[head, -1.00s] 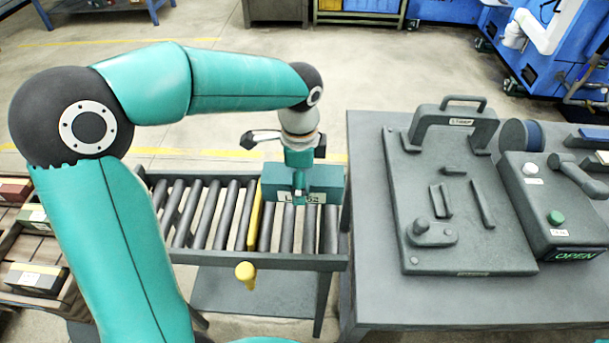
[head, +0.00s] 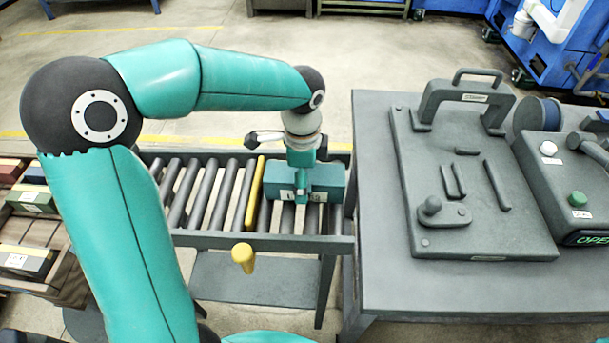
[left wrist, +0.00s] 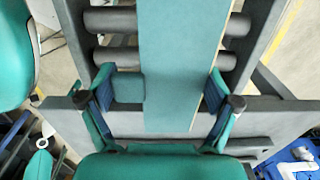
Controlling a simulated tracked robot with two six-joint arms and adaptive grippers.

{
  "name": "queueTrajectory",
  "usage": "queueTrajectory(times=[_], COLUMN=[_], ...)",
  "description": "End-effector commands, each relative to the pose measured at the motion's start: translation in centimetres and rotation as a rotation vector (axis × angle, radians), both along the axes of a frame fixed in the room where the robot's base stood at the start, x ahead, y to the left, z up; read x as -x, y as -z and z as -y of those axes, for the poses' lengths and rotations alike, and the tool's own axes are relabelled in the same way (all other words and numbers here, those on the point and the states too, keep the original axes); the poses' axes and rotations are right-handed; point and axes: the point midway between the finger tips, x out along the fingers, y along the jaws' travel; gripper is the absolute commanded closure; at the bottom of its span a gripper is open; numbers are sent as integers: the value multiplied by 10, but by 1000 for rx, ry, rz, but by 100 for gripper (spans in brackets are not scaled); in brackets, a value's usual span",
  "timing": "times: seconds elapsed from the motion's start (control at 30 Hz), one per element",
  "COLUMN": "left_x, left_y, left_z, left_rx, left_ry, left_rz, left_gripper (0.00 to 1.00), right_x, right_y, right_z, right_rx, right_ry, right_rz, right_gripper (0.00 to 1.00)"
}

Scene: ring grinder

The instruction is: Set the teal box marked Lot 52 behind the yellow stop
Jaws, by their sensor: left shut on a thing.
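The teal box (head: 326,178) is on or just over the roller conveyor's right end, right of the yellow stop (head: 255,195). The pale label on its front is partly covered by my gripper, so its text cannot be read. My left gripper (head: 302,196) reaches down from above and is shut on the box. In the left wrist view the box (left wrist: 180,45) runs between the two fingers (left wrist: 165,97), with rollers beneath it. Whether its underside touches the rollers cannot be told. My right gripper is not in view.
The roller conveyor (head: 270,243) has a front rail and a yellow knob (head: 243,257). A grey table (head: 380,290) stands close on the right, with a handled fixture plate (head: 470,225) and a control box (head: 570,180). Boxes lie on a pallet (head: 75,290) at left.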

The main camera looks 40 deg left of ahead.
Motion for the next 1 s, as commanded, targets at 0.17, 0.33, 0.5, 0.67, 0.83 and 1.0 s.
queueTrajectory(times=[0.17, 0.33, 0.5, 0.67, 0.83, 1.0], left_x=[0, 0, 0, 0, 0, 0], left_y=[-1, -1, -1, 1, 4, 5], left_z=[0, 0, 0, 0, 0, 0], left_rx=[-1, -1, -1, -1, -1, -1], left_ry=[0, 0, 0, 0, 0, 0], left_rz=[1, 1, 1, 1, 1, 1], left_gripper=[45, 45, 45, 45, 45, 1], right_x=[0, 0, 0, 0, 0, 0], right_y=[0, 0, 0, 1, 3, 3], right_z=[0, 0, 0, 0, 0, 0], right_rx=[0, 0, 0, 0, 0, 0], right_ry=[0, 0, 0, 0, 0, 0], right_rz=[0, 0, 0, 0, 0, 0], right_gripper=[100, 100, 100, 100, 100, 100])
